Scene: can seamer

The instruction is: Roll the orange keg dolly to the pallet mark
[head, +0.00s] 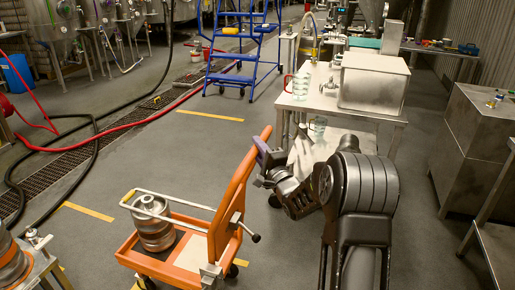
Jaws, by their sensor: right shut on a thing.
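The orange keg dolly (230,205) stands on the floor at lower centre in the head view. A steel keg (154,222) stands upright on its low deck, beside a white rail. The dolly's orange upright rises on the deck's right side and leans to the upper right. My right gripper (263,152) is shut on the upper end of this upright. The fingertips are partly hidden. Yellow floor strips (90,211) lie left of and beyond the dolly; I cannot tell which of them belong to the pallet mark. My left gripper is out of view.
A steel bench (340,108) stands beyond my right arm, and steel cabinets (475,140) stand at right. A blue step ladder (240,60) stands at the back. Black and red hoses (95,140) and a drain grate (60,165) cross the left floor. Grey floor beyond the dolly is clear.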

